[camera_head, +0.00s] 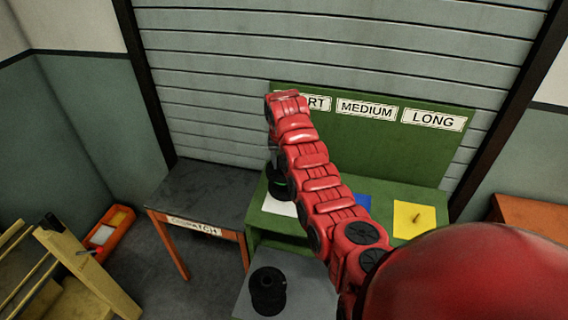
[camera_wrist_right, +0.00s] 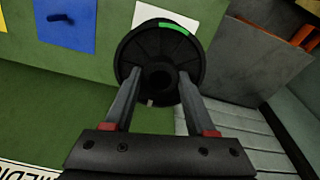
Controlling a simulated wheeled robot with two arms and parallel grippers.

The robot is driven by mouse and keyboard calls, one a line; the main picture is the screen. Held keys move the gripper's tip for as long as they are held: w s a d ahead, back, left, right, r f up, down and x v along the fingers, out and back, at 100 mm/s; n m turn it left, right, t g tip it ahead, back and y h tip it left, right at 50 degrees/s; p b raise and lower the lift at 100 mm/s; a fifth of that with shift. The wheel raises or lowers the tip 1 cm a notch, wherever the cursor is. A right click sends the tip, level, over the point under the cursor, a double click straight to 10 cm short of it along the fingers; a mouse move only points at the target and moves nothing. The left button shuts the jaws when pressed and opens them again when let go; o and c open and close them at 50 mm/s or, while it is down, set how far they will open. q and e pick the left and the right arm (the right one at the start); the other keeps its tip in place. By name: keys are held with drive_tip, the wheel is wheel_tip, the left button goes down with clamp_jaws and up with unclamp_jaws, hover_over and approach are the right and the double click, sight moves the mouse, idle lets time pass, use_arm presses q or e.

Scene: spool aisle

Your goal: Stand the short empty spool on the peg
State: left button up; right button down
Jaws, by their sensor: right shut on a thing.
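My right gripper (camera_wrist_right: 161,80) is shut on a black spool (camera_wrist_right: 150,50) with a green mark on its rim. In the head view the spool (camera_head: 275,188) is over or at the white sheet (camera_head: 279,207), under the partly covered SHORT sign. The sheet also shows beside the spool in the right wrist view (camera_wrist_right: 205,12). Any peg at the white sheet is hidden, so I cannot tell whether the spool is around one or only above. My red right arm hides much of the spool and the gripper in the head view. My left gripper is not in view.
The green stand (camera_head: 385,160) also has a blue sheet (camera_wrist_right: 66,24) with a peg and a yellow sheet (camera_head: 414,222) with a peg. Another black spool (camera_head: 267,290) stands on a grey surface in front. A dark table (camera_head: 205,190) is at left.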

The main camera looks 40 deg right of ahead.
drive_tip(key=shift+b, duration=0.4)
drive_tip(key=shift+b, duration=0.35)
idle(0.6)
wheel_tip(320, 180, down, 7)
drive_tip(key=b, duration=0.3)
drive_tip(key=shift+w+d+b, duration=0.4)
drive_tip(key=shift+d, duration=0.05)
idle(2.0)
drive_tip(key=shift+c, duration=0.7)
unclamp_jaws()
drive_tip(key=shift+r, duration=0.1)
